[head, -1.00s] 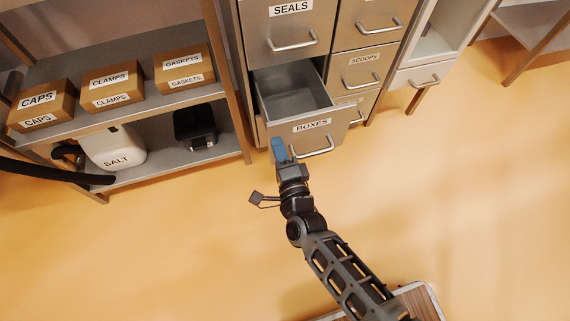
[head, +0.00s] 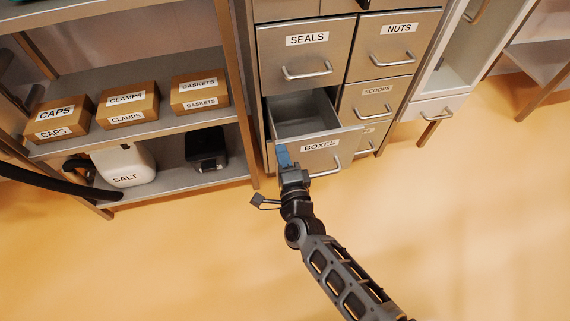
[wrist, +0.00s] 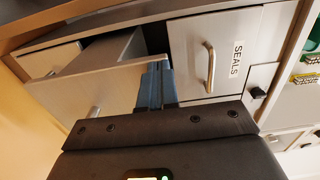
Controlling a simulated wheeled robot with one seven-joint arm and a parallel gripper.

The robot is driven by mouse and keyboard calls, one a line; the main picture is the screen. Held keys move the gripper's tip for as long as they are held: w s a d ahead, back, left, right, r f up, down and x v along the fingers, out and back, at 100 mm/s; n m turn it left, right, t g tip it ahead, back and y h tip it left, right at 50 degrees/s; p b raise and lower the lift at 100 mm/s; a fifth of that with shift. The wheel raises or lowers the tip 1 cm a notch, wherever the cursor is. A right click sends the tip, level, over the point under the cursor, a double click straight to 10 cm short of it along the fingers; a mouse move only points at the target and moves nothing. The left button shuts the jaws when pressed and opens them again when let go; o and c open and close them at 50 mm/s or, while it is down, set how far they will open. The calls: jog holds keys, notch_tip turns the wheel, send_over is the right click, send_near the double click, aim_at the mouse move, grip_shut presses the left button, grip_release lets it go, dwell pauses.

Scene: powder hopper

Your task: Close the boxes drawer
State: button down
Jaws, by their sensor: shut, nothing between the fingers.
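The boxes drawer (head: 335,158) is a metal drawer labelled BOXES with a bar handle. It stands partly open, its inside empty where I can see it. In the wrist view the drawer front (wrist: 100,85) sticks out from the cabinet at the left. My gripper (head: 284,158) has blue fingers, shut and empty, at the left part of the drawer front, close to or touching it. In the wrist view the fingertips (wrist: 156,80) are at the front's upper edge; I cannot tell whether they press on it.
The seals drawer (head: 305,62) above and the scoops drawer (head: 374,104) beside are shut. A shelf (head: 188,122) at the left holds labelled boxes, a salt container (head: 125,168) and a dark device (head: 206,148). The floor (head: 170,255) in front is clear.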

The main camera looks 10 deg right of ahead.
jog(key=w+b, duration=0.8)
jog(key=w, duration=1)
jog(key=shift+r, duration=0.25)
jog(key=shift+b, duration=0.3)
jog(key=shift+s, duration=0.1)
